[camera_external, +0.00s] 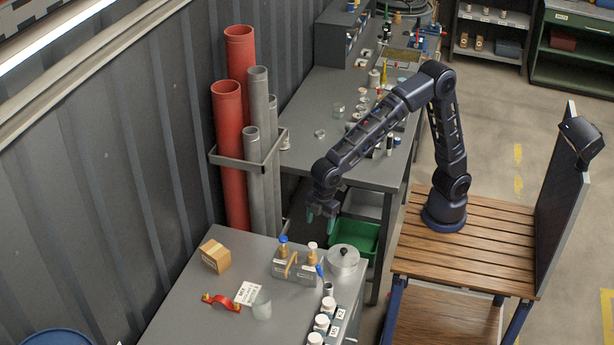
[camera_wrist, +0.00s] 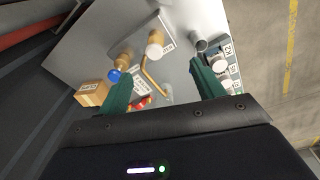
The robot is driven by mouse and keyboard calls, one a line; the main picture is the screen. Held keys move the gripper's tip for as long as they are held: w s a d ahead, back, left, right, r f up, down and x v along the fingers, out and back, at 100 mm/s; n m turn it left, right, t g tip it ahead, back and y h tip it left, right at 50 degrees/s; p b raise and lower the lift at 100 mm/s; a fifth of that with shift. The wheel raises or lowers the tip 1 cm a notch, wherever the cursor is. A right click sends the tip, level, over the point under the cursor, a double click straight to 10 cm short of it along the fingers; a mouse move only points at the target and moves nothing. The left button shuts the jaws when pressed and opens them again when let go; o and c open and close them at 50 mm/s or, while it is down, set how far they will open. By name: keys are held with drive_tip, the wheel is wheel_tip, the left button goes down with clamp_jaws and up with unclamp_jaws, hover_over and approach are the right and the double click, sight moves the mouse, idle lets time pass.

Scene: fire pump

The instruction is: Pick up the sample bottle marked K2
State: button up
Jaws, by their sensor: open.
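Several white-capped sample bottles stand in a row along the right edge of the near grey bench, with small label cards beside them. In the external view, the far bottle of the row (camera_external: 328,304) is clearest; the card lettering is too small to read surely. In the wrist view, the bottles (camera_wrist: 219,62) are at the right, partly behind a finger, and a card (camera_wrist: 228,50) there seems to read K2. My gripper (camera_external: 321,216) hangs above the far end of the bench, fingers pointing down, apart from the bottles. Its teal fingers are spread and empty in the wrist view (camera_wrist: 164,88).
A cardboard box (camera_external: 215,256), red clamp (camera_external: 222,302) and clear jar (camera_external: 261,304) are further left. Upright pipes (camera_external: 262,150) stand behind.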

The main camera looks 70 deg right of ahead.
sight(329, 302)
drive_tip(key=s+a+f+n, duration=0.1)
drive_tip(key=s+a+f, duration=0.2)
drive_tip(key=a, duration=0.3)
drive_tip(key=s+a+f+n, duration=0.1)
drive_tip(key=s+a+f, duration=0.2)
drive_tip(key=a, duration=0.3)
drive_tip(key=s+a+f+n, duration=0.2)
drive_tip(key=s+a+f, duration=0.1)
drive_tip(key=a+f, duration=0.2)
drive_tip(key=shift+a+f+g+h, duration=0.25)
drive_tip(key=shift+a+g+h, duration=0.05)
drive_tip(key=shift+a+g, duration=0.15)
wheel_tip(329, 302, down, 6)
drive_tip(key=shift+r, duration=0.25)
drive_tip(key=shift+w+d+f, duration=0.1)
drive_tip(key=shift+d+f, duration=0.05)
drive_tip(key=shift+f, duration=1.15)
drive_tip(key=shift+w+d+f, duration=0.1)
drive_tip(key=shift+f, duration=1.2)
drive_tip(key=shift+c, duration=0.2)
drive_tip(key=c, duration=1.1)
